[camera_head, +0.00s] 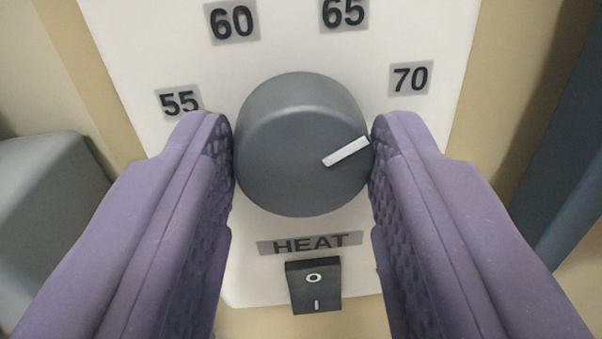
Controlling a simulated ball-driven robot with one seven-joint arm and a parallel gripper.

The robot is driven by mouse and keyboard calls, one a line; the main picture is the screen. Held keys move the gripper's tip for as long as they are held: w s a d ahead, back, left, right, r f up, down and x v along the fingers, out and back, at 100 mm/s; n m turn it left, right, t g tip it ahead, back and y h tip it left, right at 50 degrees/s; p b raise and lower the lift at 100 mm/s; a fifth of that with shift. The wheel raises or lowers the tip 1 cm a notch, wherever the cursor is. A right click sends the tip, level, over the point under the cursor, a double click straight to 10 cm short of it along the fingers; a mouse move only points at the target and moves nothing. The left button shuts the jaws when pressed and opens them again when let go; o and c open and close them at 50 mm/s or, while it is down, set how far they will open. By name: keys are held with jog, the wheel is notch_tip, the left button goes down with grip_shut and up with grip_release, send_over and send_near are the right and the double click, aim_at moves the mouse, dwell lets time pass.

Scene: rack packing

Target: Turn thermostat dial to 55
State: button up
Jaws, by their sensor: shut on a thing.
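The thermostat dial (290,135) is a round dark grey knob on a white panel (280,45). Its white pointer mark (346,151) lies on the right side of the knob and points right and slightly up, below the 70 label (410,78). The 55 label (179,102) is at the upper left of the knob, partly covered by the left finger. My gripper (302,150) has purple textured fingers, one on each side of the dial, shut on it.
The 60 label (232,22) and 65 label (344,12) are above the dial. A HEAT label (310,243) and a black rocker switch (313,286) sit below it, between my fingers. A grey object (45,200) is at left and a dark blue surface (565,190) at right.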

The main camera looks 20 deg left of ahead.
jog(key=n+b, duration=0.1)
jog(key=b, duration=0.1)
jog(key=n+b, duration=0.2)
jog(key=b, duration=0.1)
jog(key=shift+f+n, duration=0.3)
jog(key=shift+f, duration=0.05)
jog(key=n+b, duration=0.2)
jog(key=b, duration=0.1)
jog(key=shift+a+n+t, duration=0.1)
jog(key=shift+n+t, duration=0.2)
jog(key=shift+n, duration=0.1)
jog(key=n+y+b, duration=0.1)
jog(key=n+b, duration=0.5)
jog(key=shift+n, duration=0.3)
jog(key=n+b, duration=0.4)
jog(key=n, duration=0.2)
jog(key=shift+n+y, duration=0.4)
jog(key=n+b, duration=0.3)
jog(key=n, duration=0.4)
jog(key=o, duration=1.1)
jog(key=shift+c, duration=0.2)
